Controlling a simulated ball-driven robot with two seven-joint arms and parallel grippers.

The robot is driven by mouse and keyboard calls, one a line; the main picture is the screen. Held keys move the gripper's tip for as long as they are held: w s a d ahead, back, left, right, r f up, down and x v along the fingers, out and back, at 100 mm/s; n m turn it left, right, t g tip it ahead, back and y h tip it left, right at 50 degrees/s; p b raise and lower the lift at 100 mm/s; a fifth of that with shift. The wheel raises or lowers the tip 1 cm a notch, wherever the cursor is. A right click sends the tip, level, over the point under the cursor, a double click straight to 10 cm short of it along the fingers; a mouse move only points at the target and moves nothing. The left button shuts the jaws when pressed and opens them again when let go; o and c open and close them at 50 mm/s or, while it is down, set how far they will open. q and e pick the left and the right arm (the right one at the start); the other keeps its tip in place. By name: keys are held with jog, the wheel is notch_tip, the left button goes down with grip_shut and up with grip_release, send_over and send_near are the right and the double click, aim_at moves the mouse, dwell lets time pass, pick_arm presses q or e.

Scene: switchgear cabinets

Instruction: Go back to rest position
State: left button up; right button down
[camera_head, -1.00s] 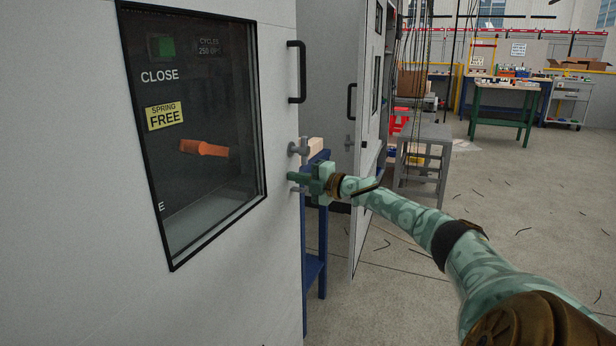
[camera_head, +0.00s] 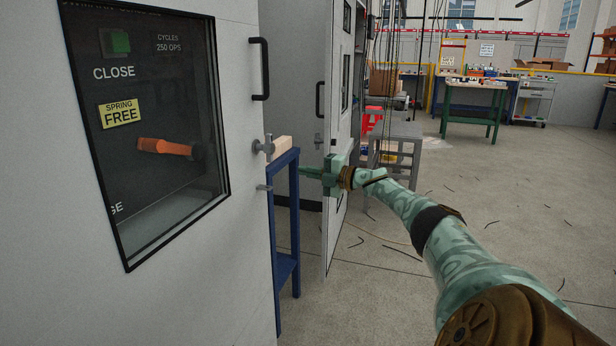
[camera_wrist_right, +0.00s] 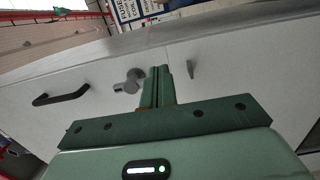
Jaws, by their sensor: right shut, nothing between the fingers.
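My right gripper (camera_head: 308,172) is green and reaches in from the right side of the head view. Its fingers are shut and empty, and they point left toward the cabinet door's edge, apart from the door. In the right wrist view the closed fingers (camera_wrist_right: 157,84) show in the middle, with the grey latch (camera_wrist_right: 130,82) to their left. The cabinet door (camera_head: 240,210) with a dark window stands large at the left. The latch (camera_head: 264,147) sits on its edge. My left gripper is not in view.
A black handle (camera_head: 259,68) is on the near door. A blue stand (camera_head: 284,230) is just behind the door's edge. A second cabinet door (camera_head: 338,150) stands open beyond. A grey stool (camera_head: 397,140) is behind my forearm. Open floor (camera_head: 540,230) lies to the right.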

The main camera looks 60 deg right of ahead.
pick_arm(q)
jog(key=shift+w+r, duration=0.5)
pick_arm(e)
jog(key=shift+s+d, duration=0.2)
jog(key=shift+d, duration=0.05)
